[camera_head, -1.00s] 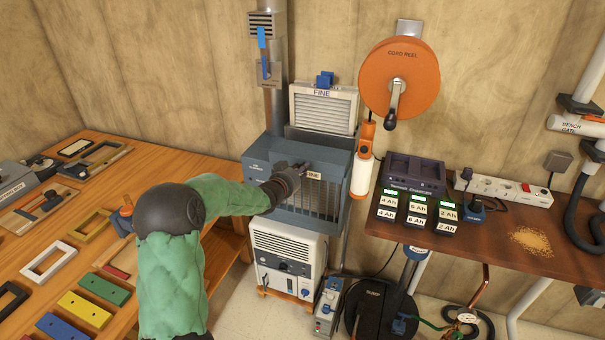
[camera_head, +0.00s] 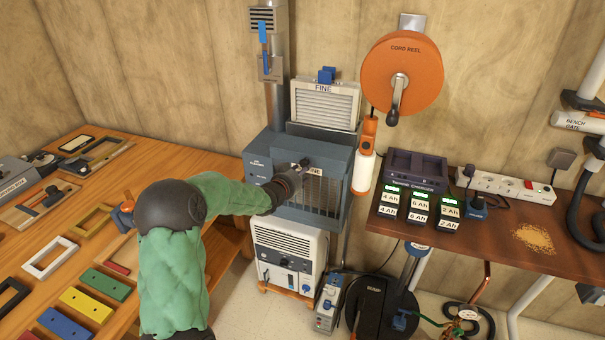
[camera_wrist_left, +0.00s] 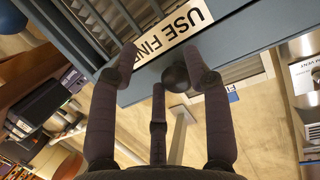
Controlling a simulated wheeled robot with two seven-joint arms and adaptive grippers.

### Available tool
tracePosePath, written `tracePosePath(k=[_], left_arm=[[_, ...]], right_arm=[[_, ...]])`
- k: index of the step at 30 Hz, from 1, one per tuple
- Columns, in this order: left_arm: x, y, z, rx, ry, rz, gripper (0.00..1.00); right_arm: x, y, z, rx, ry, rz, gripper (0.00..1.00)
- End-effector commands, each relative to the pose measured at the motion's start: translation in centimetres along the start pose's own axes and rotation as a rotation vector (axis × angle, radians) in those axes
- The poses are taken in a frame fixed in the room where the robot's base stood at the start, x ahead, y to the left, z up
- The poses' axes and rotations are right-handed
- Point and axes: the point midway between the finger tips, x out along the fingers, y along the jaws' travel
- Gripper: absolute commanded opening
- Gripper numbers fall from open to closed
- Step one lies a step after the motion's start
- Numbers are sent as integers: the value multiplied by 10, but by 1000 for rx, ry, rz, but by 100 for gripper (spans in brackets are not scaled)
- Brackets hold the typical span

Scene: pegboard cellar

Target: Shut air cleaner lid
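The air cleaner (camera_head: 262,170) is a blue-grey box on the wall, with a slatted front. A labelled blue-grey bar with a dark round knob (camera_wrist_left: 176,78) crosses the left wrist view; its label (camera_wrist_left: 172,35) reads "USE FINE". I cannot tell clearly how far the lid stands open. My left gripper (camera_head: 300,167) is at the front of the air cleaner and partly covers the label. In the left wrist view its fingers (camera_wrist_left: 160,72) are spread, with the knob between the tips, nearer the right one; contact is unclear. My right gripper is not in view.
A white filter marked FINE (camera_head: 325,103) stands behind the air cleaner. An orange cord reel (camera_head: 425,75) hangs to the right, above a shelf (camera_head: 490,235) with battery packs. A white unit (camera_head: 285,250) stands below. A wooden bench (camera_head: 160,160) lies left.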

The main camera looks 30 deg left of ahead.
Motion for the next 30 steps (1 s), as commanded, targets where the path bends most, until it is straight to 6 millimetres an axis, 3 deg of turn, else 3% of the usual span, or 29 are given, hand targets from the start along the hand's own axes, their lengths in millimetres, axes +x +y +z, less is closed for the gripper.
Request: tracePosePath(k=[3, 18, 24, 30], left_arm=[[-16, -6, -2, -3, 2, -12, 43], [-98, 0, 1, -1, -3, -4, 43], [-113, 1, 1, 1, -3, -1, 43], [-116, 2, 2, -1, -5, 1, 43]], right_arm=[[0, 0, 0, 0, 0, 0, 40], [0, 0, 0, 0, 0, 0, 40], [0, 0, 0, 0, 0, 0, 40], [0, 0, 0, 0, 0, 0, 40]])
